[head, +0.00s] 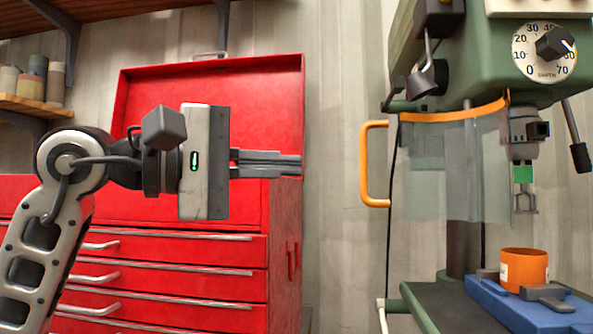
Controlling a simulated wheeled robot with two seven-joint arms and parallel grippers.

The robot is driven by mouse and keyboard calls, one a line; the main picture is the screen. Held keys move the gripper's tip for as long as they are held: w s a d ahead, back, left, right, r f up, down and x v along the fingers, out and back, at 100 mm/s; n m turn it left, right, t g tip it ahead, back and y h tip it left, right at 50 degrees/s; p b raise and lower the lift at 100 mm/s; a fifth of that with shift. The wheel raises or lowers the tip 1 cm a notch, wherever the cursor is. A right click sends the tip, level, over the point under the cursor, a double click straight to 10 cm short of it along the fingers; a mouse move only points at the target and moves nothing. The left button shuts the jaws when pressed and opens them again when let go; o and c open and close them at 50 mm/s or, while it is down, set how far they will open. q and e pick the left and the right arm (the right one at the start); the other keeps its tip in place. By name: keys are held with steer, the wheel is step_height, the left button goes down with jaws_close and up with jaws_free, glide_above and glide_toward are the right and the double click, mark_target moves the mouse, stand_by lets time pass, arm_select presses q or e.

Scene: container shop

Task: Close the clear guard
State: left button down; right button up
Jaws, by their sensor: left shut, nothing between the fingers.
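The clear guard (437,182) hangs from an orange curved rim on the green drill press at the right. It is see-through and stands swung out to the left of the chuck, with the chuck uncovered. Its orange handle (366,165) is on the guard's left edge. My left gripper (299,165) is shut and empty, pointing right. Its fingertips are to the left of the handle at about its mid height, with a gap between them. My right gripper is out of view.
The drill press (466,50) has a chuck with a green part below it. An orange cup (524,268) sits in a blue vise (500,302) on the press table. An open red tool chest (200,260) stands behind my left arm. A shelf with jars is at the far left.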

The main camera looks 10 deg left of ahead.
arm_select(q)
steer(key=p+x, duration=0.1)
steer(key=x, duration=0.7)
steer(key=shift+d+p, duration=0.2)
steer(key=shift+p, duration=0.15)
steer(key=shift+d, duration=0.1)
